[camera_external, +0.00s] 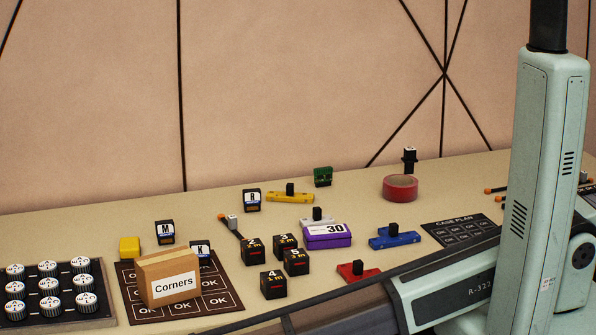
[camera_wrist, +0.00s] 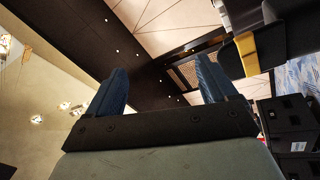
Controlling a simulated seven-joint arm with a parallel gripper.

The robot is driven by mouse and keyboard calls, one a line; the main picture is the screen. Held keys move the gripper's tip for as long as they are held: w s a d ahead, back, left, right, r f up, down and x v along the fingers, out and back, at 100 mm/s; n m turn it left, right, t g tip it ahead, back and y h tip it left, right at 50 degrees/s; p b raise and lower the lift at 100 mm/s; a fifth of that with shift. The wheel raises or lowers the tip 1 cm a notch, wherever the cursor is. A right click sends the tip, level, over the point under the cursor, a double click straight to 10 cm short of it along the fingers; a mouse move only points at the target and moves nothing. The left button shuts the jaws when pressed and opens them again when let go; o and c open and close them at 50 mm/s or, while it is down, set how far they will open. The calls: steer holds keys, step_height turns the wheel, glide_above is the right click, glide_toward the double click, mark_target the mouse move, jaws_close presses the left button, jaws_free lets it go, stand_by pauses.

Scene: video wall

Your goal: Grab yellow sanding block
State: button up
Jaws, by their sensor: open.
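A small yellow block (camera_external: 129,247), which looks like the sanding block, sits on the tabletop at the left in the external view, behind a cardboard box. A longer yellow bar with a black knob (camera_external: 290,197) lies further back near the middle. My gripper (camera_wrist: 160,85) shows in the wrist view with its two dark blue fingers wide apart and nothing between them. The wrist view faces the room away from the tabletop objects, and the yellow block cannot be made out there. The external view does not show my gripper.
The box marked Corners (camera_external: 168,278) stands on a dark OK mat (camera_external: 222,293), close to the yellow block. A black tray (camera_external: 95,318) of round canisters is at the left. Black cubes, a purple box (camera_external: 328,236) and red tape (camera_external: 400,188) occupy the middle and right. The back left is clear.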

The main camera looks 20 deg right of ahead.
steer(key=w+d+r+t+h, duration=0.2)
steer(key=w+r+t, duration=0.15)
steer(key=w, duration=1.15)
steer(key=w+d+r+t+h, duration=0.25)
steer(key=w+r, duration=0.25)
steer(key=w, duration=0.9)
steer(key=w+d+r+t+h, duration=0.25)
steer(key=w+r+t, duration=0.2)
steer(key=w, duration=1.05)
steer(key=m+g+h, duration=1)
steer(key=m+h, duration=0.4)
steer(key=m, duration=1.9)
glide_above(129, 243)
step_height(129, 243, down, 6)
steer(key=f, duration=0.7)
steer(key=shift+s+d+f, duration=0.15)
steer(key=shift+d, duration=0.2)
steer(key=shift+a+f, duration=0.2)
steer(key=shift+f, duration=1.1)
steer(key=shift+a+f, duration=0.15)
steer(key=shift+f, duration=1.15)
